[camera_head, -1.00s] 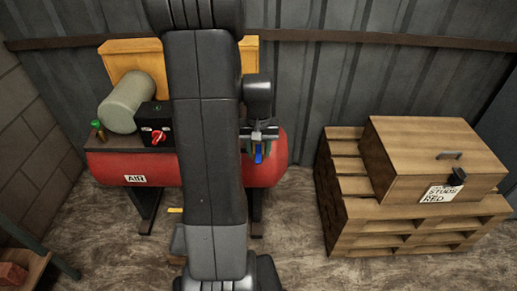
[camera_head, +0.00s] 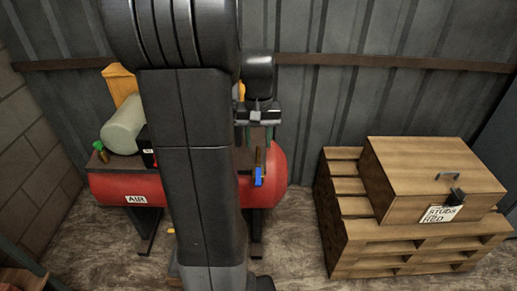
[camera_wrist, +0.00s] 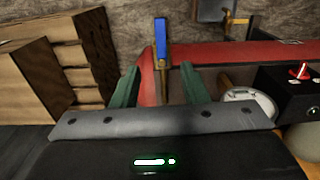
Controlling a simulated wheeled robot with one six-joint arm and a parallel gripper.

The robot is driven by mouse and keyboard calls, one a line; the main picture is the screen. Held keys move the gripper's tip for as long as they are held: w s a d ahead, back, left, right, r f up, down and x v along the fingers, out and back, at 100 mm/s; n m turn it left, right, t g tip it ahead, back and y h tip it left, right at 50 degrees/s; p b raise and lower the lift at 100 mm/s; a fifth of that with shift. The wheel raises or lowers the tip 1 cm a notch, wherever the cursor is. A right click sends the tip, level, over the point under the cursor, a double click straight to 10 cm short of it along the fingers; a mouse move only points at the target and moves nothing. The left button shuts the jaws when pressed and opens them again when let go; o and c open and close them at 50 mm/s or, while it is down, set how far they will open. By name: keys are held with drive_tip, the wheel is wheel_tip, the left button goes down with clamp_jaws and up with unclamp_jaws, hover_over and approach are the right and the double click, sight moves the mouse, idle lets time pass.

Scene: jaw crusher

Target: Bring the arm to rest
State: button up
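My gripper (camera_head: 258,138) hangs in front of the wall, above the right end of the red air tank (camera_head: 110,188). In the wrist view my gripper (camera_wrist: 157,75) shows two green fingers spread apart with nothing held between them. A brass valve with a blue handle (camera_head: 258,177) is on the tank below the fingers. In the wrist view the blue handle (camera_wrist: 160,38) appears beyond the gap between the fingers, apart from them. My arm stands upright across the middle of the head view and hides part of the tank.
A black box with a red knob (camera_wrist: 302,71) and a round gauge (camera_wrist: 246,100) sit on the tank. A wooden box (camera_head: 430,170) with a latch and label rests on stacked pallets (camera_head: 345,258) at right. Floor between tank and pallets looks clear.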

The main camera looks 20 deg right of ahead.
sight(258, 177)
drive_tip(key=shift+r, duration=0.35)
wheel_tip(258, 177, down, 14)
drive_tip(key=shift+f+b, duration=0.1)
drive_tip(key=shift+b, duration=0.9)
